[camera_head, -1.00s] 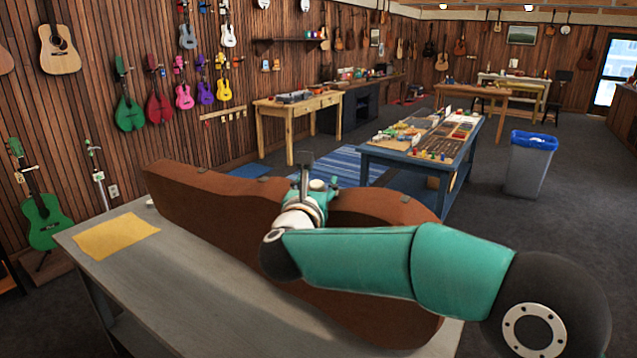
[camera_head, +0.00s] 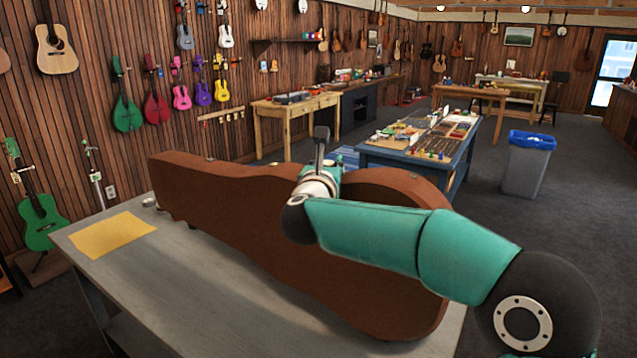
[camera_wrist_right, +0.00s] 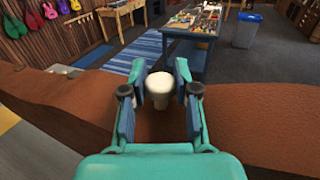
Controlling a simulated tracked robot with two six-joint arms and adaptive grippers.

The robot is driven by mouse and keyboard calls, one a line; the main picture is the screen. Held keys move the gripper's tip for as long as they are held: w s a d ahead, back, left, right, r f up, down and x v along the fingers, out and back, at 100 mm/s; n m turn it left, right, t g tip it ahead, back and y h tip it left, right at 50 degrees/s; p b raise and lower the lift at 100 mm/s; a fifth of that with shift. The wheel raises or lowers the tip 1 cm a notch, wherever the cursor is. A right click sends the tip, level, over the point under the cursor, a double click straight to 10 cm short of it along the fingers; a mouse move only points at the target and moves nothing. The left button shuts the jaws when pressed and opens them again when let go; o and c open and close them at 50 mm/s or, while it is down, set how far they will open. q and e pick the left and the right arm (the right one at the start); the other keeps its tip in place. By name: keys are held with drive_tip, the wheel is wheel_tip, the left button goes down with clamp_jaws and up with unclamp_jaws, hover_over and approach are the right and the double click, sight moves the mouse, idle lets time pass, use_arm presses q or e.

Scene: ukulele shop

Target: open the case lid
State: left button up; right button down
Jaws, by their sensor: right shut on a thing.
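The brown guitar-shaped case (camera_head: 240,215) lies along the grey table. Its broad brown lid face (camera_head: 380,300) is tilted up towards me, and the inside is hidden behind it. My right gripper (camera_head: 322,165) is at the upper edge of the case, near the middle, partly hidden by my own arm. My left gripper is not in view.
A yellow cloth (camera_head: 113,236) lies on the left end of the grey table (camera_head: 180,290), whose front part is bare. A small round metal item (camera_head: 149,203) is near the case's narrow end. Behind stand a blue table (camera_head: 405,155) with small goods and a grey bin (camera_head: 526,165).

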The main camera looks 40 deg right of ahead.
drive_tip(key=shift+w+d, duration=0.2)
drive_tip(key=shift+d, duration=0.25)
drive_tip(key=shift+w+d, duration=0.2)
drive_tip(key=shift+d, duration=0.25)
drive_tip(key=shift+w+d+r, duration=0.15)
drive_tip(key=shift+d, duration=0.15)
drive_tip(key=c, duration=0.9)
unclamp_jaws()
drive_tip(key=shift+w, duration=0.1)
